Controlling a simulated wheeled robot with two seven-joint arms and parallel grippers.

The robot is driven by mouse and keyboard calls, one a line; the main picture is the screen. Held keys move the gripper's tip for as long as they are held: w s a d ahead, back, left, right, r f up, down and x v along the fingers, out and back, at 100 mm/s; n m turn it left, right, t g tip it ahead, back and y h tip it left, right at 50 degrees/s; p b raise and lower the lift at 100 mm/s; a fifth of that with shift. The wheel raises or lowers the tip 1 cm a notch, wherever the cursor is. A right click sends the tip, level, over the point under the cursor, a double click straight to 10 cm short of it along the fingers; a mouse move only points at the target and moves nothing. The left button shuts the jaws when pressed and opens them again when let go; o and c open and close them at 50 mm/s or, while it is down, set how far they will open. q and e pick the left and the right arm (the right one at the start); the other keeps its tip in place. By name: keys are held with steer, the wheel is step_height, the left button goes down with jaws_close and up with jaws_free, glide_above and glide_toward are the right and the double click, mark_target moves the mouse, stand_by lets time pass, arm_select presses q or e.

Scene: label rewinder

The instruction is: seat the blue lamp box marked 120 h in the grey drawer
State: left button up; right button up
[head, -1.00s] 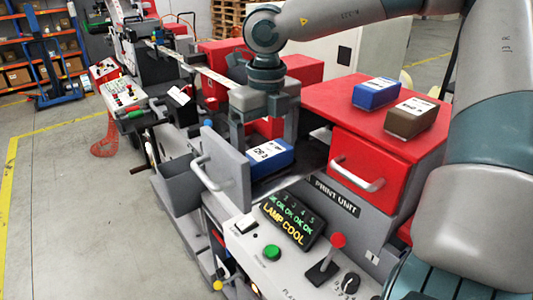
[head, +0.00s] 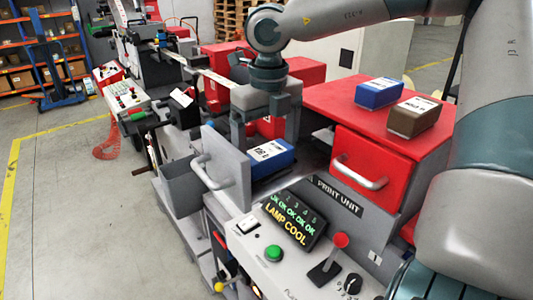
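The blue lamp box (head: 271,163) with a white label lies low inside the pulled-out grey drawer (head: 225,169), behind its upright handled front. The label print is too small to read surely. My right gripper (head: 265,137) points down just above and behind the box. Its two fingers are wide apart, and it looks open. Whether a finger touches the box cannot be told. The box's far lower side and the drawer floor are mostly hidden. My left gripper is not in view.
On the red cabinet top stand another blue box (head: 379,93) and a brown box (head: 412,117). A closed red drawer (head: 370,167) is below. The console display (head: 291,217) reads LAMP COOL. A green button (head: 274,252) and a red-topped lever (head: 340,240) stand in front.

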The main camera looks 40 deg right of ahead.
steer(key=shift+s+d+f, duration=0.1)
steer(key=shift+s+f, duration=0.3)
steer(key=shift+f, duration=0.35)
steer(key=o, duration=1.2)
steer(key=shift+w+r+b, duration=0.2)
steer(key=shift+r+b, duration=0.1)
step_height(320, 180, up, 18)
steer(key=b, duration=0.4)
steer(key=shift+r, duration=0.15)
